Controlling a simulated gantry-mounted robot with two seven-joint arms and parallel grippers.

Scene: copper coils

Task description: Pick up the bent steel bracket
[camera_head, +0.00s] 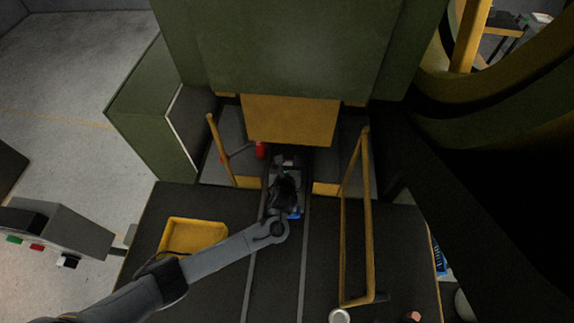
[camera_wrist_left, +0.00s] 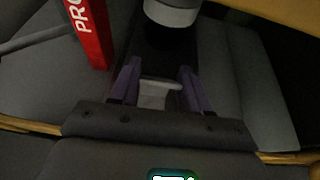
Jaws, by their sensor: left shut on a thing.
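My left gripper (camera_head: 288,165) reaches forward from the lower left in the head view, under the front of the green press. In the left wrist view its two purple fingers (camera_wrist_left: 160,84) are shut on a light grey piece, the bent steel bracket (camera_wrist_left: 158,95). The fingers stand on both sides of it, and its lower part is hidden by the gripper body. In the head view I cannot clearly make out the bracket at the fingertips. My right gripper is in neither view.
A yellow press block (camera_head: 290,119) hangs just above the gripper. Yellow rails (camera_head: 369,215) flank the work space. A yellow tray (camera_head: 194,236) sits left on the dark table.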

